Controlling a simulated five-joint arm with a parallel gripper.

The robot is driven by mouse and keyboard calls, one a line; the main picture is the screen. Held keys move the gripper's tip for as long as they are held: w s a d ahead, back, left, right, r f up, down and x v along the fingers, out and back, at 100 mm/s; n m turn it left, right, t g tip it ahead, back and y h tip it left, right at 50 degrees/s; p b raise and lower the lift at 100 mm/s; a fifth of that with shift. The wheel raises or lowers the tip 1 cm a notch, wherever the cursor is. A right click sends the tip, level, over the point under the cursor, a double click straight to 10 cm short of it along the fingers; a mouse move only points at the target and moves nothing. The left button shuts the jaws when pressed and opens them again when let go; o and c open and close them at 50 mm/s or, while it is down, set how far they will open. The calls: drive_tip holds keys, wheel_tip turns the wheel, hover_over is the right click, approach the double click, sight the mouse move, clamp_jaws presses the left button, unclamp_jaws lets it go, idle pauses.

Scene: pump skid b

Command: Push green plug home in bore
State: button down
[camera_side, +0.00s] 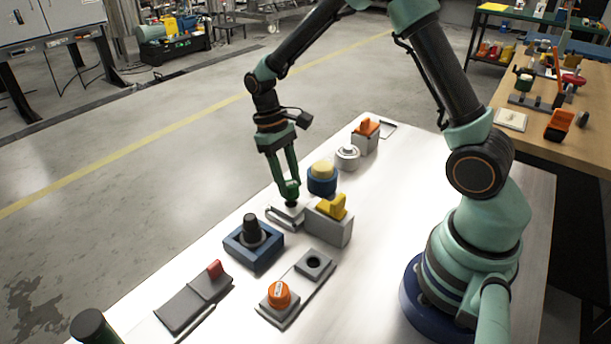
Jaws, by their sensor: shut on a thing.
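My gripper (288,182) points down with its long green fingers shut on the green plug (290,190). The plug has a rounded green body, and a dark lower part shows under it. It is right above a small light-grey metal block (284,215), with its lower end at or very near the block's top. The bore under the plug is hidden, so I cannot tell how deep the plug sits.
A grey block with a yellow lever (332,207) stands close to the right of my gripper. A blue-based yellow button (322,172) is behind, and a blue box with a black knob (250,238) is in front left. A plate with an orange knob (279,294) lies nearer.

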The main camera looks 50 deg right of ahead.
drive_tip(key=shift+f, duration=1.25)
drive_tip(key=shift+c, duration=1.8)
unclamp_jaws()
drive_tip(key=v, duration=1.2)
drive_tip(key=shift+s+r, duration=0.1)
drive_tip(key=shift+r, duration=0.05)
